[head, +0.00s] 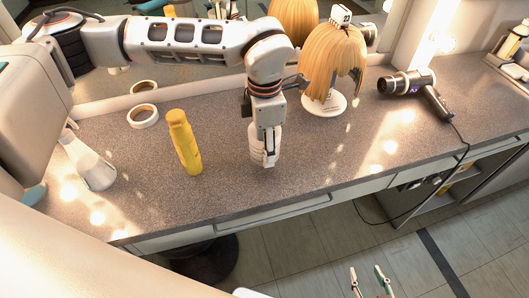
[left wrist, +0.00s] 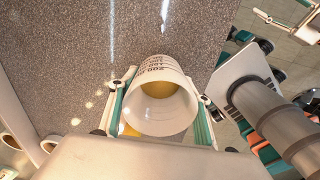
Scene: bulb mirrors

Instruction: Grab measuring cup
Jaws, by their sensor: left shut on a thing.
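The measuring cup (left wrist: 160,95) is a pale, round cup with dark graduation print, its open mouth facing the left wrist camera. A yellowish area shows inside it. My left gripper (left wrist: 160,112) has a finger on each side of the cup and is shut on it. In the head view my left gripper (head: 264,150) points down over the counter, and the pale cup there is partly hidden by the fingers. I cannot tell whether the cup touches the counter. My right gripper (head: 370,282) is at the bottom edge, in front of the counter, fingers apart and empty.
On the speckled counter (head: 225,185) stand a yellow bottle (head: 185,142), a white conical container (head: 90,163) and a tape-like ring (head: 143,116). A blond wig (head: 333,60) and a corded hair dryer (head: 412,85) are farther right. The front right counter is clear.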

